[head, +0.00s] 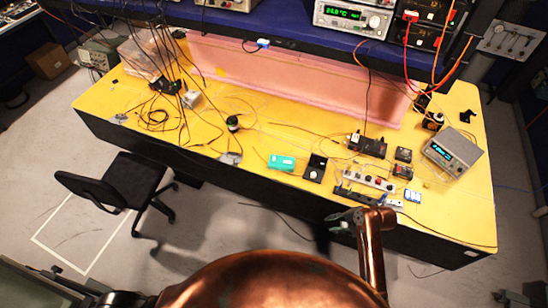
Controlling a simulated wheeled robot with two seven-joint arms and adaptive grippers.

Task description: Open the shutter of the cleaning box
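A small teal box (282,163), which looks like the cleaning box, lies on the yellow table near its front edge. Its shutter is too small to make out. Just right of it lies a small black block (315,167) with a light spot. My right gripper (343,222) is at the end of my copper arm, below and right of the teal box in the picture, in front of the table edge and apart from the box. Its fingers are small and dark, and I cannot tell whether they are open. My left gripper does not show.
The yellow table (200,140) holds a power strip (368,178), a grey display unit (452,152), black devices and loose cables at left. A pink foam panel (290,75) stands at the back. A black chair (125,185) stands in front at left.

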